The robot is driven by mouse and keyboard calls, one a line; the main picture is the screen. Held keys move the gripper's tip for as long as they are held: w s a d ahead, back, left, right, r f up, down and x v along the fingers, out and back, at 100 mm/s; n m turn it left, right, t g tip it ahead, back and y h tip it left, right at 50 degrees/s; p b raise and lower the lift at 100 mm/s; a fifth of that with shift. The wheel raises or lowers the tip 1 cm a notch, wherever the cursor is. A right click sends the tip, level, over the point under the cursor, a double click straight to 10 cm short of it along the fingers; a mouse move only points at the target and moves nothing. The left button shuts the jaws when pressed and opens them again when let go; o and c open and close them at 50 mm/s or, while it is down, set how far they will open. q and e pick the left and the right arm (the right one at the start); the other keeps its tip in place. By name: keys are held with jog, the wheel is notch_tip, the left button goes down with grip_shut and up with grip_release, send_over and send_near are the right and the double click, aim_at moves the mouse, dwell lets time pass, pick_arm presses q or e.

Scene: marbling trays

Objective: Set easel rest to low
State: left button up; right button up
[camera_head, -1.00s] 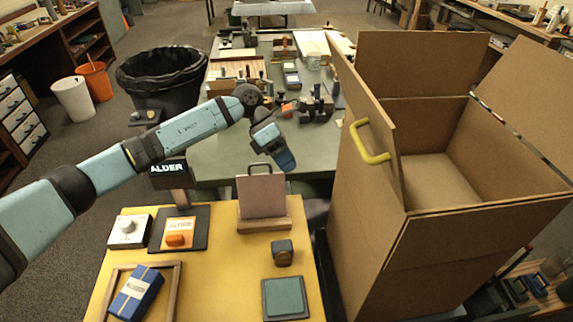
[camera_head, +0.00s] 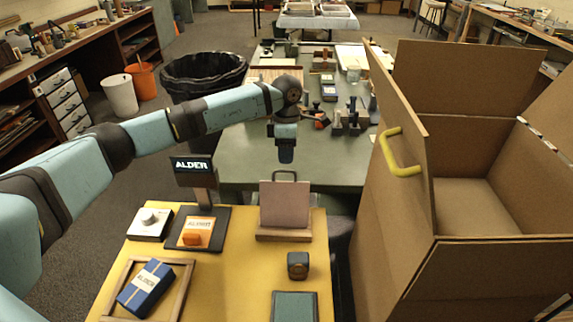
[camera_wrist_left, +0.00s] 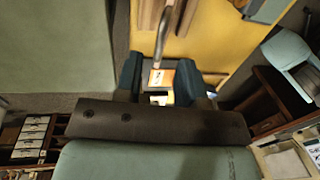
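The easel (camera_head: 285,203) stands at the far edge of the yellow table, a pinkish panel upright on a wooden ledge (camera_head: 284,235). A dark metal loop, seemingly its rest (camera_head: 284,173), rises behind the panel's top edge. The loop also shows in the left wrist view as a grey bar (camera_wrist_left: 162,35) near the top centre. My left gripper (camera_head: 286,157) points down just above and behind the easel's top. In the left wrist view its two dark fingers (camera_wrist_left: 159,88) are apart with nothing held between them. The lower part of the rest is hidden by the panel. My right gripper is out of view.
A large open cardboard box (camera_head: 400,260) stands close on the right.

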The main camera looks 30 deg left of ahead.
pick_arm(q)
jog(key=shift+s+d+f, duration=0.1)
jog(key=shift+s+f, duration=0.05)
jog(key=shift+f, duration=0.85)
jog(key=shift+s+d+f, duration=0.1)
jog(key=shift+f, duration=0.85)
grip_shut()
